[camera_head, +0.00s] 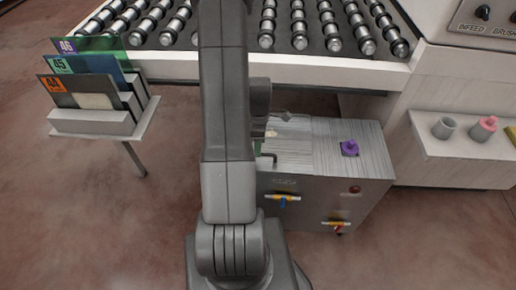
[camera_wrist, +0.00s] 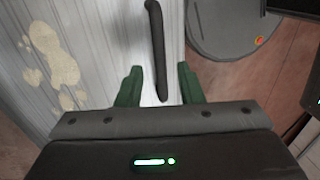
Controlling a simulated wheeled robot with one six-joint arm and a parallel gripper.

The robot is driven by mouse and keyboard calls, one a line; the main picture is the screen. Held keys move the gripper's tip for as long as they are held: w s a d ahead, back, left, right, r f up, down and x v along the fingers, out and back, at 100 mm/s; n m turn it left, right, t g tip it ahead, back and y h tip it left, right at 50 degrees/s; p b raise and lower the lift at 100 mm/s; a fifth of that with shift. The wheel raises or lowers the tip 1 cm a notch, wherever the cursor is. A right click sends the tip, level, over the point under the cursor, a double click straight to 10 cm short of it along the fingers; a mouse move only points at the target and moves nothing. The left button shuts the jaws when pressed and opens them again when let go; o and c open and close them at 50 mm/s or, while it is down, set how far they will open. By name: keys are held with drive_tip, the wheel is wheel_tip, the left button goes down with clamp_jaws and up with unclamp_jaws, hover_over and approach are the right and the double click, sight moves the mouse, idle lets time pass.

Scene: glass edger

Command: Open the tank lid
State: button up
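The tank (camera_head: 325,205) is a grey metal box below the roller table, with a ribbed top. The tank lid (camera_head: 290,150) is the left part of that top, seen shut and flat, partly hidden by my arm. In the wrist view the lid (camera_wrist: 95,35) is pale and ribbed, with beige stains. A dark bar handle (camera_wrist: 157,45) runs along it, and its near end lies between my fingers in the picture. My gripper (camera_wrist: 159,86) has two green fingers, apart, with a gap on both sides of the handle. In the head view my arm mostly hides the gripper.
A purple knob (camera_head: 349,148) stands on the top's right part. The roller table (camera_head: 330,72) overhangs behind.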

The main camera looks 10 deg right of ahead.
drive_tip(key=shift+s+f, duration=0.15)
drive_tip(key=shift+f, duration=0.6)
drive_tip(key=shift+c, duration=0.2)
clamp_jaws()
